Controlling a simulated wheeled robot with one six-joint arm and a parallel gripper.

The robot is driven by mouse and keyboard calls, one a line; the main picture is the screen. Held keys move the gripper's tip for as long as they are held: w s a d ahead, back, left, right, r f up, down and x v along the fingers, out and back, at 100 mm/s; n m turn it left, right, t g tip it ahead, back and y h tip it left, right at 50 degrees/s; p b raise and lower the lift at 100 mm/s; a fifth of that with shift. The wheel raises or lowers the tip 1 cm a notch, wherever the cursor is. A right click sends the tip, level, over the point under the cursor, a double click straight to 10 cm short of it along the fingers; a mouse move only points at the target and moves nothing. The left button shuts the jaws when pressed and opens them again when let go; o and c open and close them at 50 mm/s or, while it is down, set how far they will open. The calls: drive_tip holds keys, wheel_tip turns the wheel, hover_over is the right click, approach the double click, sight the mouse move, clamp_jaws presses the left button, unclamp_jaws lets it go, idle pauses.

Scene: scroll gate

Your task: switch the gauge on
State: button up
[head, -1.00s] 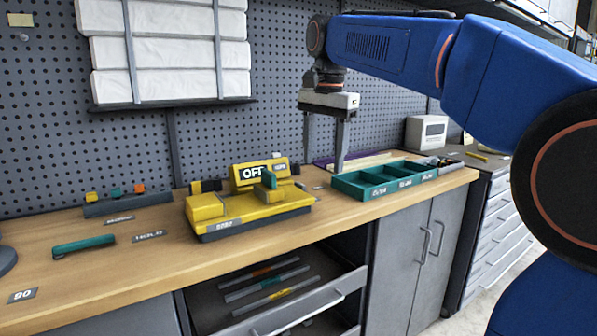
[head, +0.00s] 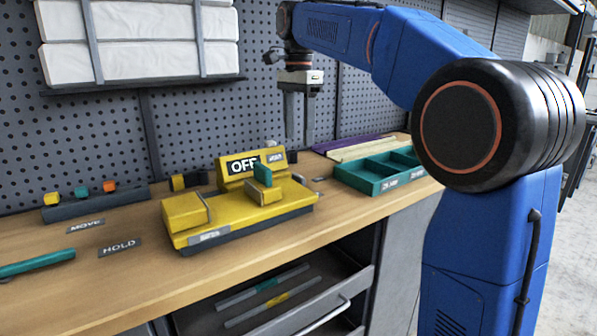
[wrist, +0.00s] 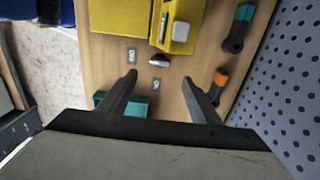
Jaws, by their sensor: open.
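The yellow gauge (head: 184,214) stands on the bench with a dark base. Its tilted display panel (head: 243,164) reads OFF. A teal upright piece (head: 262,174) stands on top of its body, in front of the panel. My gripper (head: 300,140) is open and empty, pointing down above the bench, behind and to the right of the gauge. In the wrist view my open gripper (wrist: 160,80) has nothing between its fingers. The yellow gauge body (wrist: 115,18) shows at the top of that view, beyond the fingertips, partly cut off by the frame.
A teal divided tray (head: 385,181) lies right of the gauge. A HOLD label (head: 119,247), a teal bar (head: 36,263) and a dark rack (head: 95,207) lie to the left. The pegboard (head: 190,125) rises close behind. An open drawer (head: 290,318) juts out below the bench.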

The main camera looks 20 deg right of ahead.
sight(299, 175)
wheel_tip(299, 175, down, 11)
drive_tip(key=shift+f, duration=0.15)
idle(0.4)
drive_tip(key=c, duration=1)
drive_tip(key=shift+c, duration=0.2)
